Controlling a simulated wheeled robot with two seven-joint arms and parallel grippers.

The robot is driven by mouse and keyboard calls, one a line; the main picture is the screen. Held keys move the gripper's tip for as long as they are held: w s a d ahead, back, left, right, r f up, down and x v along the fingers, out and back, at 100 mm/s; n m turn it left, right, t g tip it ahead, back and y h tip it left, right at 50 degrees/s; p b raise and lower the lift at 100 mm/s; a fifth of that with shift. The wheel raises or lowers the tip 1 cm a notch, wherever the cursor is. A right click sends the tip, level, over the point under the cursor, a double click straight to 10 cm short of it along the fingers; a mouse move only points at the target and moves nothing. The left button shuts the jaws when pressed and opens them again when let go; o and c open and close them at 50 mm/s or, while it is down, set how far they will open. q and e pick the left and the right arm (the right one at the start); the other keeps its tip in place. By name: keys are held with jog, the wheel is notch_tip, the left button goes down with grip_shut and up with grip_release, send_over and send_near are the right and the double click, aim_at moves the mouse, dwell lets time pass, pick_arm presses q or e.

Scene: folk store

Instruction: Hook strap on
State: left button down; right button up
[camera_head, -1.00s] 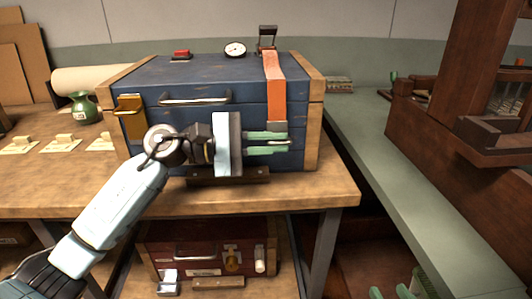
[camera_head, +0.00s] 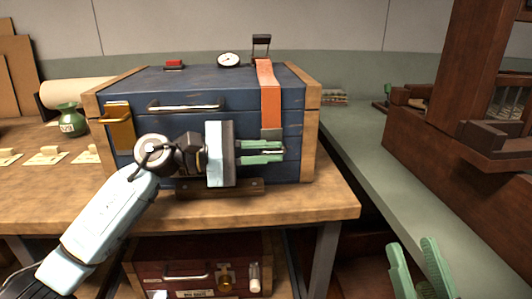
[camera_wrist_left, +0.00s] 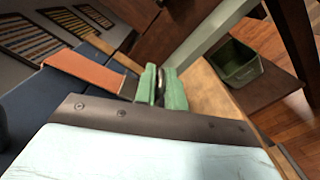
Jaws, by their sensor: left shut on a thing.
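The orange strap (camera_head: 268,95) hangs over the lid and down the front right of a blue chest (camera_head: 200,90) with wooden ends. Its grey end piece (camera_head: 272,133) is beside my left gripper (camera_head: 284,151), whose green fingers lie across the chest front. In the left wrist view the strap (camera_wrist_left: 92,70) runs to the green fingers of my left gripper (camera_wrist_left: 163,88), which are shut on its end. The fingers hide part of the end. My right gripper (camera_head: 420,268) is at the lower right, its two green fingers apart and empty. I cannot make out a hook.
A brown strip (camera_head: 235,188) lies along the chest's lower front. The wooden table (camera_head: 300,208) has a green vase (camera_head: 70,120) at left. A dark red chest (camera_head: 200,265) is below. A grey-green counter (camera_head: 385,160) and dark wooden frame (camera_head: 440,120) stand at right.

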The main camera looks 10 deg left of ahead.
pick_arm(q)
jog(key=shift+f, duration=0.4)
jog(key=c, duration=1.6)
grip_release()
jog(key=shift+o, duration=0.4)
jog(key=shift+r, duration=0.15)
